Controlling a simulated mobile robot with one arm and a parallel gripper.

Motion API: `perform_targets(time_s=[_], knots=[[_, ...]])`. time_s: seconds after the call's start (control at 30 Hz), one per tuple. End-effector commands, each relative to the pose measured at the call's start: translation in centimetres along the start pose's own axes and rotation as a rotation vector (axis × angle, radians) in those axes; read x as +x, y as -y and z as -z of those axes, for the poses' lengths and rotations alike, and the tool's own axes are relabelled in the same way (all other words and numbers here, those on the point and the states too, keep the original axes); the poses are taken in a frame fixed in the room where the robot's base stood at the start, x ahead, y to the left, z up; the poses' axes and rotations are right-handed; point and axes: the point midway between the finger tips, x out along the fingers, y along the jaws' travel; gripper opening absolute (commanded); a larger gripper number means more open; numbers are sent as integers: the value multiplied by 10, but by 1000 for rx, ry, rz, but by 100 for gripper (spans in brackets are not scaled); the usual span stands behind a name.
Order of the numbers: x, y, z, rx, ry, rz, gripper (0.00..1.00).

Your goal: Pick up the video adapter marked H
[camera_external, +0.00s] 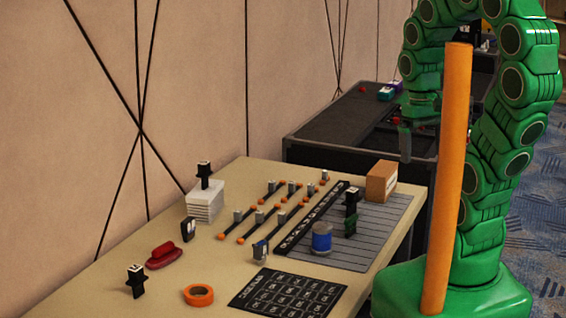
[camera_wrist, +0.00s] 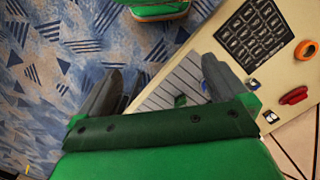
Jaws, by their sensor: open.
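Several black adapters with white tops stand on the beige table (camera_external: 110,255). One adapter (camera_external: 204,174) is on a white stack (camera_external: 204,204), one (camera_external: 135,281) is near the front left, and one (camera_external: 351,206) is on the grey lined mat (camera_external: 375,222). Their marks are too small to read, so I cannot tell which is H. My gripper (camera_external: 405,145) hangs above the far right end of the table, apart from the adapters. In the wrist view my gripper (camera_wrist: 163,88) is open, with nothing visible between its fingers.
A blue-banded cylinder (camera_external: 321,239), a cardboard box (camera_external: 381,182), an orange tape roll (camera_external: 198,295) and a red object (camera_external: 163,256) stand on the table. A black grid sheet (camera_external: 286,292) lies in front. An orange post (camera_external: 447,180) stands before my arm.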

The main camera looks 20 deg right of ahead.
Motion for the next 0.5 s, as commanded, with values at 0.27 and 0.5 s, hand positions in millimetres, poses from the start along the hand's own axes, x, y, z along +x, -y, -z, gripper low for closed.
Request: perform_targets(time_s=[0.27,0.5], knots=[[5,-10,-33,74,12,11,100],[5,-11,-36,79,13,12,89]])
